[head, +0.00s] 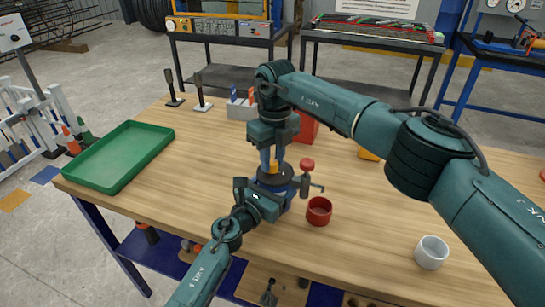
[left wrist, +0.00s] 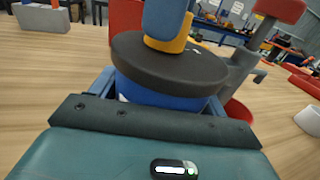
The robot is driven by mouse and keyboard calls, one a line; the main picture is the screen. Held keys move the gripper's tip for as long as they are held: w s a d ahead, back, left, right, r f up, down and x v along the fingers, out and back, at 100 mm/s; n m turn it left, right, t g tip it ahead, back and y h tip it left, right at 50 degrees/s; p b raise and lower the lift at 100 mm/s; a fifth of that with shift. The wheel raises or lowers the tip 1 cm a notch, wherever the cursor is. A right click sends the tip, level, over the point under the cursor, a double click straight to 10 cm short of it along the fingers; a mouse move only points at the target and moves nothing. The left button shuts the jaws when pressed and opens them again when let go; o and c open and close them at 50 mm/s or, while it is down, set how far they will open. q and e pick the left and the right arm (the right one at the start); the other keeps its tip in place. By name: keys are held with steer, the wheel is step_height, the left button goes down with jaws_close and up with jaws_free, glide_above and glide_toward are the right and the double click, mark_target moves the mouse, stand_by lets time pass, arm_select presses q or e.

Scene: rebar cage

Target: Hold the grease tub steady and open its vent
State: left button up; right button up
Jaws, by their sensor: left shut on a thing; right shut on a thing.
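The grease tub (head: 291,191) stands on the wooden table, a blue round body under a wide black lid (head: 288,176). A yellow vent (head: 272,168) sits on top of the lid. The tub's blue body (left wrist: 165,93), black lid (left wrist: 150,62) and yellow vent (left wrist: 168,45) also show in the left wrist view. My left gripper (head: 268,202) is shut on the tub's body from the front, one finger on each side below the lid. My right gripper (head: 272,158) points down from above and is shut on the vent; its fingers hide part of it.
A red-knobbed stand (head: 307,166) is close to the tub's right. A red cup (head: 319,214) and a white cup (head: 431,254) stand at right. A red box (head: 306,130) and grey holder (head: 239,112) are behind. A green tray (head: 120,150) is left; table between is clear.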

mark_target(275, 162)
steer(key=m, duration=0.5)
steer(key=shift+r+m, duration=0.1)
steer(key=shift+m, duration=2.3)
arm_select(q)
steer(key=shift+f, duration=0.1)
arm_select(e)
steer(key=o, duration=1)
step_height(275, 162, up, 12)
steer(key=shift+d, duration=0.25)
arm_select(q)
steer(key=o, duration=1.6)
steer(key=shift+c, duration=0.2)
